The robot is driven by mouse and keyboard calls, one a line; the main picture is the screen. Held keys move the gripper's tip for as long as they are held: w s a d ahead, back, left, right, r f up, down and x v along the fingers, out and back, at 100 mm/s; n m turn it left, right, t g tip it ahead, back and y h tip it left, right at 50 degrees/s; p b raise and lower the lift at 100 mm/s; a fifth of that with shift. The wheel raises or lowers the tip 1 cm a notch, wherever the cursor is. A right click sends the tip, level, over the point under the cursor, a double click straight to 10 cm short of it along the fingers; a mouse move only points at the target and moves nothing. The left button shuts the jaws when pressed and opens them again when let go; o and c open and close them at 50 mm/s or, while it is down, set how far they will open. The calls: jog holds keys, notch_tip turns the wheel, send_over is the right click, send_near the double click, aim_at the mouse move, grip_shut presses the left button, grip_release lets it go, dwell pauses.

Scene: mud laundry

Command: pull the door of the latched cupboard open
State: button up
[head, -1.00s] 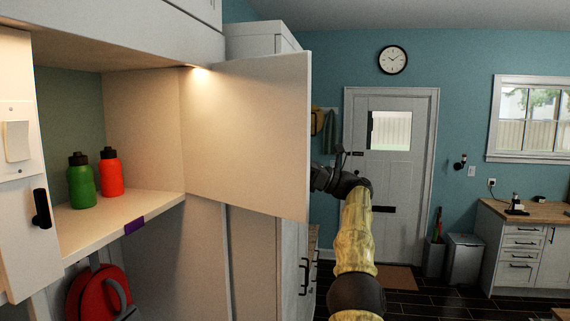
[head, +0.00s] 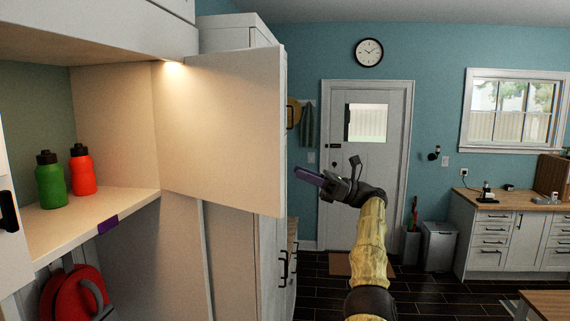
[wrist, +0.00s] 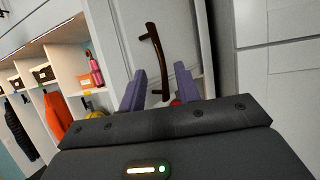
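The cupboard door (head: 222,130) stands swung out wide, with its pale inner face toward the head camera. The cupboard's shelf (head: 130,208) is exposed, with a green bottle (head: 51,182) and an orange-red bottle (head: 82,171) on it. My gripper (head: 308,178) is just right of the door's free edge, on its outer side, with a visible gap. In the wrist view, its two purple fingers (wrist: 163,88) are spread apart and empty. A dark bar handle (wrist: 156,58) on a pale door panel shows beyond and between the fingertips, not gripped.
A tall cabinet (head: 243,230) stands behind the open door. The dark floor (head: 330,295) to the right is mostly open, up to the far door (head: 370,160) and a bin (head: 438,246).

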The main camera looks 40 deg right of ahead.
jog(key=p+v, duration=0.2)
jog(key=v, duration=0.3)
jog(key=shift+s+d+p, duration=0.1)
jog(key=shift+d+p, duration=0.05)
jog(key=shift+p, duration=0.15)
